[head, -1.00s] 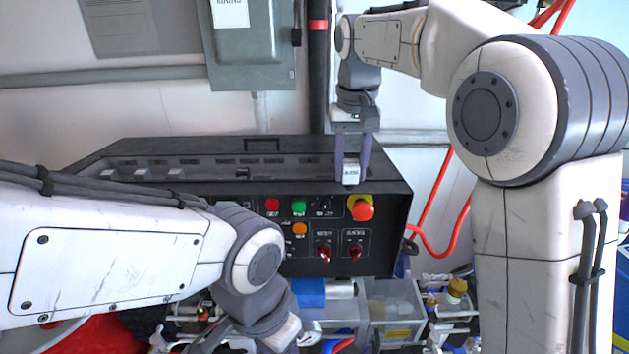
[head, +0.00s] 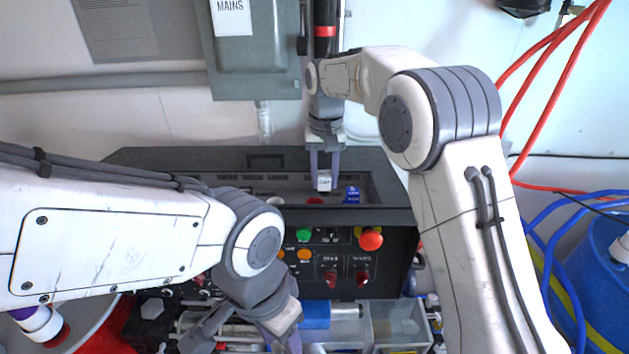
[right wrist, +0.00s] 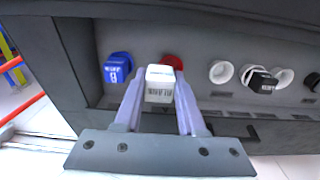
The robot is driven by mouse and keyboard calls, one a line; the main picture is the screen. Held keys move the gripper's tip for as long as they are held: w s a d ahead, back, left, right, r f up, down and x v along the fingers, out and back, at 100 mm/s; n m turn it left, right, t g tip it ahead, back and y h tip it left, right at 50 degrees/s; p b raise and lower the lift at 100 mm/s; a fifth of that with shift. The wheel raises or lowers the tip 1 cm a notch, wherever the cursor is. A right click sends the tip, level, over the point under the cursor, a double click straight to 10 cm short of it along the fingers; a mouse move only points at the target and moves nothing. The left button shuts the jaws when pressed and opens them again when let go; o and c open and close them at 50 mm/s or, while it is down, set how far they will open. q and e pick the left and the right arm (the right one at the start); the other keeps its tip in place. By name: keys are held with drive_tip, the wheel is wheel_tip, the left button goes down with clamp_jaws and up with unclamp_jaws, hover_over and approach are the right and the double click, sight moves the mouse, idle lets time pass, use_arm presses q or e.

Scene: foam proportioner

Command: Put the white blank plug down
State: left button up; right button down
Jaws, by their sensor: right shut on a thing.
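The white blank plug (head: 323,181) is a small white block with dark print on its face. My right gripper (head: 324,178) is shut on it. It hangs over the recess in the top of the black console (head: 160,158). In the right wrist view, the plug (right wrist: 159,84) sits between the two fingers of the gripper (right wrist: 159,92). It partly covers a red round thing (right wrist: 173,62) in the recess. Whether the plug touches anything below cannot be told. My left gripper (head: 283,338) is low at the bottom edge, partly cut off, and its opening is unclear.
A blue plug (head: 352,194) sits in the recess to the right of the white one. White round sockets (right wrist: 221,72) and a black plug (right wrist: 262,83) line the recess. Buttons and a red stop knob (head: 370,239) are on the front panel. Hoses (head: 560,75) hang right.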

drive_tip(key=f+p, duration=0.1)
drive_tip(key=w+a+f+p, duration=0.1)
drive_tip(key=f, duration=0.1)
drive_tip(key=w+a+f+p, duration=0.1)
drive_tip(key=shift+f, duration=0.35)
drive_tip(key=shift+f+p, duration=0.3)
drive_tip(key=shift+f, duration=0.2)
drive_tip(key=c, duration=0.5)
unclamp_jaws()
drive_tip(key=shift+f, duration=0.1)
use_arm(q)
wheel_tip(320, 180, up, 4)
drive_tip(key=shift+r, duration=0.25)
drive_tip(key=shift+f, duration=0.1)
use_arm(e)
drive_tip(key=shift+a, duration=0.1)
